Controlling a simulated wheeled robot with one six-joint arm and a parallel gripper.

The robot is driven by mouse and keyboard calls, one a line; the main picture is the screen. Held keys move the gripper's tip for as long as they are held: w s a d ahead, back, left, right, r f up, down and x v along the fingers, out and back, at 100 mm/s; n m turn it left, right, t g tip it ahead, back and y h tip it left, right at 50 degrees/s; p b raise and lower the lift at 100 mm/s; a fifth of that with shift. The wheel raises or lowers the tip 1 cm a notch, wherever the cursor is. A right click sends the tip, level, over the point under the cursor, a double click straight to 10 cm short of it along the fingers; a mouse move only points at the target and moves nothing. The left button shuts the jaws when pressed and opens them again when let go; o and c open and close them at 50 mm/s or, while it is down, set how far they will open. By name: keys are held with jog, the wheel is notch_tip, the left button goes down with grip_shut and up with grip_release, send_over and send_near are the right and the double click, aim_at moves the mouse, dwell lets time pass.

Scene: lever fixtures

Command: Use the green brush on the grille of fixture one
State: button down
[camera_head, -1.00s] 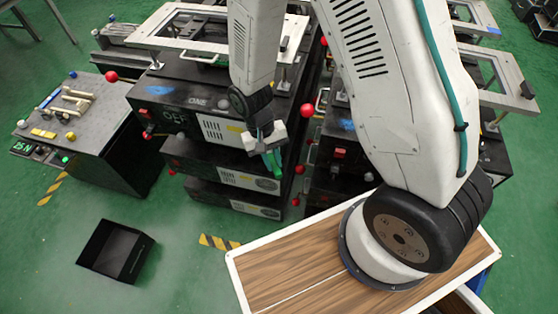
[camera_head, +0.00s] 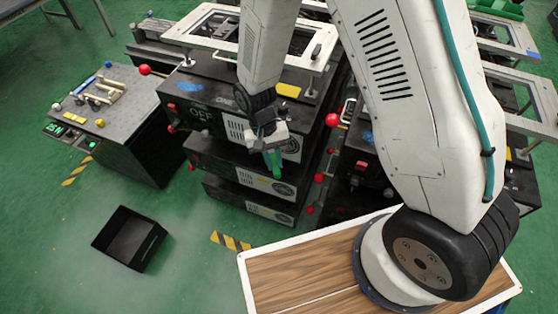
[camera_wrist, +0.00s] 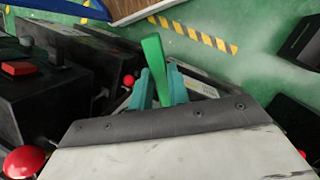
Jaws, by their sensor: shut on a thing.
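Fixture one (camera_head: 205,118) is the black stacked unit left of centre, with ONE and OFF on its top front. A pale slotted grille (camera_head: 236,129) is on its front, with a round dark vent (camera_head: 291,144) to the right. My gripper (camera_head: 271,147) is in front of that top panel, between the two, and covers part of it. It is shut on the green brush (camera_wrist: 153,68), which sticks out between the teal fingers in the wrist view. In the head view the brush mostly blends with the fingers. I cannot tell whether it touches the fixture.
A dark workbench (camera_head: 130,80) with small parts and a display stands at left. An open black bin (camera_head: 130,238) is on the green floor. A wood-topped surface (camera_head: 300,276) is at the front. Red knobs (camera_head: 332,120) stick out beside the fixture. Pale haze hangs over the floor.

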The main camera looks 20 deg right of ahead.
jog(key=shift+s+d+r, duration=0.5)
jog(key=shift+r, duration=0.3)
jog(key=shift+s+d+r, duration=0.75)
jog(key=shift+s+d, duration=1.1)
jog(key=shift+d, duration=0.75)
jog(key=shift+w+a, duration=0.65)
jog(key=shift+a, duration=0.25)
jog(key=shift+w+a, duration=0.65)
jog(key=shift+a, duration=0.2)
jog(key=shift+w+a, duration=0.65)
jog(key=shift+a, duration=0.25)
jog(key=shift+w+a, duration=1.2)
jog(key=shift+a, duration=0.05)
jog(key=s+a, duration=0.3)
jog(key=s, duration=0.1)
jog(key=shift+s+a, duration=0.35)
jog(key=shift+s, duration=0.05)
